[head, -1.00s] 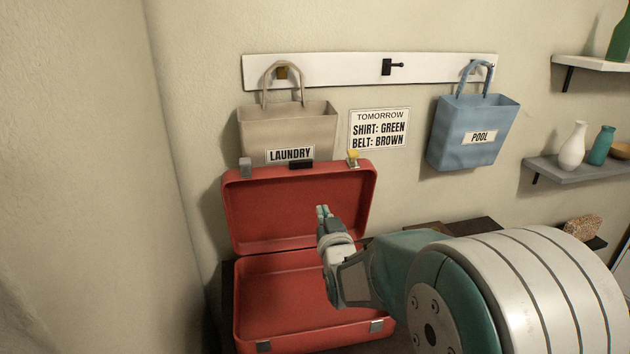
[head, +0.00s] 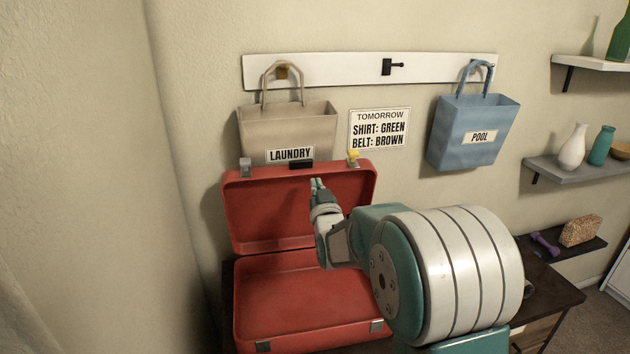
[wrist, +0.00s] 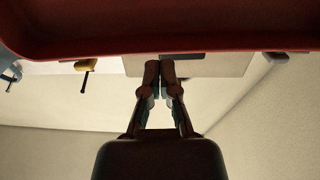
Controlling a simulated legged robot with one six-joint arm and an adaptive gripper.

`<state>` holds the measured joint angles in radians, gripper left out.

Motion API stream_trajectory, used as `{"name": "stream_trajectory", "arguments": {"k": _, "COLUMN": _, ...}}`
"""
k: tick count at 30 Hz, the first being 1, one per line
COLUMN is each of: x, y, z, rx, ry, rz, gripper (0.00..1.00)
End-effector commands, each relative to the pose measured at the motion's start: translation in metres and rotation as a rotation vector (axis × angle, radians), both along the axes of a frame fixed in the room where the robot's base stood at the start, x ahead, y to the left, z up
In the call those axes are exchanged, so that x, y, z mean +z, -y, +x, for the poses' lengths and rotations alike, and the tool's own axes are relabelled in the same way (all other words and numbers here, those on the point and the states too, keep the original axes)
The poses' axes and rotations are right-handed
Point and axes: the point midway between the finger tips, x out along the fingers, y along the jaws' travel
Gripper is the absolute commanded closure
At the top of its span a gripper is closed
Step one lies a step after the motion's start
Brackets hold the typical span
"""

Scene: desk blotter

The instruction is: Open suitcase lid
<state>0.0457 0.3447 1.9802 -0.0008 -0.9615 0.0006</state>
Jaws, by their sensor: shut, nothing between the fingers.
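The red suitcase stands open, its lid (head: 265,212) raised upright against the wall and its empty-looking base (head: 290,300) below. The lid has a grey latch (head: 245,168), a yellow-topped latch (head: 353,158) and a dark handle (head: 301,165) on its top edge. My gripper (head: 316,184) is in front of the lid's inner face, right of its middle. Its fingers point up and are shut and empty. In the wrist view the shut fingertips (wrist: 166,66) lie near the red lid edge (wrist: 160,35); I cannot tell whether they touch it.
A beige laundry bag (head: 290,125) and a blue pool bag (head: 472,150) hang from a white hook rail (head: 340,70). A note (head: 379,130) is on the wall between them. Shelves (head: 570,168) are at right. A purple dumbbell (head: 545,242) lies on the low shelf.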

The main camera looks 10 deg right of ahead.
Motion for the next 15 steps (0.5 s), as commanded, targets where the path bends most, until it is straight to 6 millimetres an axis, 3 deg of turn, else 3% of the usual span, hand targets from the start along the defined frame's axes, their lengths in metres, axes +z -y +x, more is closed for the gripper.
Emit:
{"name": "stream_trajectory", "arguments": {"k": 6, "x": 0.004, "y": 0.001, "z": 0.018, "rx": 0.0, "ry": 0.0, "rz": 0.0, "gripper": 1.0}}
{"name": "stream_trajectory", "arguments": {"k": 15, "x": 0.005, "y": 0.001, "z": 0.02, "rx": 0.0, "ry": 0.0, "rz": 0.0, "gripper": 1.0}}
